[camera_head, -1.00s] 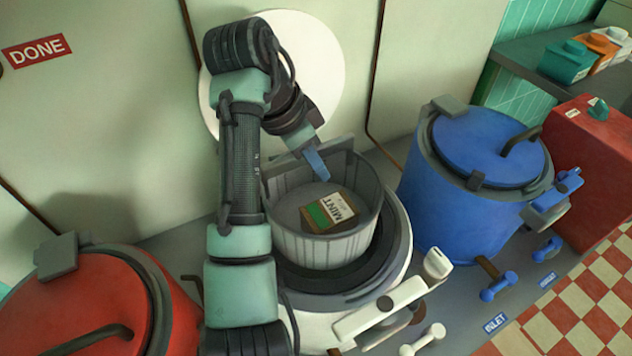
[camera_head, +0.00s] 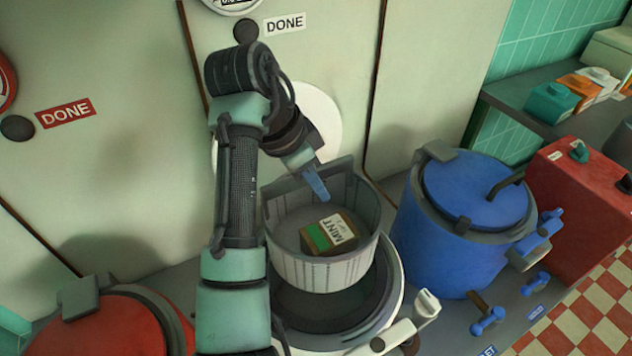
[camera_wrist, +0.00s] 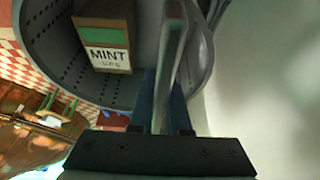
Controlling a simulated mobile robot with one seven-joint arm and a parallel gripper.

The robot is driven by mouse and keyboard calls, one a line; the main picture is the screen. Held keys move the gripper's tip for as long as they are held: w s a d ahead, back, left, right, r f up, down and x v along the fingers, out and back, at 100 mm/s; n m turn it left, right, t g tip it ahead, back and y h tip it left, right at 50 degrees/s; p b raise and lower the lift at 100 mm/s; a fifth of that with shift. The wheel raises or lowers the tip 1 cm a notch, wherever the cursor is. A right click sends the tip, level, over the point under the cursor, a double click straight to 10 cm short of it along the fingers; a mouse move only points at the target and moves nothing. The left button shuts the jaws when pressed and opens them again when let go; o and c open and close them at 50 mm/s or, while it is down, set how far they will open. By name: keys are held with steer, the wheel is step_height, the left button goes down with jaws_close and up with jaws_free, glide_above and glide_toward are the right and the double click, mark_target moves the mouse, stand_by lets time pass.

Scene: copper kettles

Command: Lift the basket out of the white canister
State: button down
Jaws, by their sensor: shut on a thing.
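The grey basket (camera_head: 325,272) hangs above the open white canister (camera_head: 395,295), tilted little if at all. Its underside is just over the dark opening, and I cannot tell whether its lowest edge is fully clear. A box marked MINT (camera_head: 328,235) lies inside the basket. My gripper (camera_head: 320,185) is shut on the basket's raised back rim. In the wrist view the fingers (camera_wrist: 165,110) close around this grey wall, and the MINT box (camera_wrist: 107,45) shows inside the basket (camera_wrist: 55,55).
A blue canister (camera_head: 460,220) with its lid on stands close on the right. A red canister (camera_head: 105,325) is at the lower left. A red box (camera_head: 575,200) and a shelf with small boxes (camera_head: 550,103) are further right. The wall is close behind.

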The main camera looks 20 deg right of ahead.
steer(key=shift+r+p, duration=6.45)
steer(key=shift+r, duration=0.25)
steer(key=shift+s+f, duration=0.1)
steer(key=shift+f, duration=0.05)
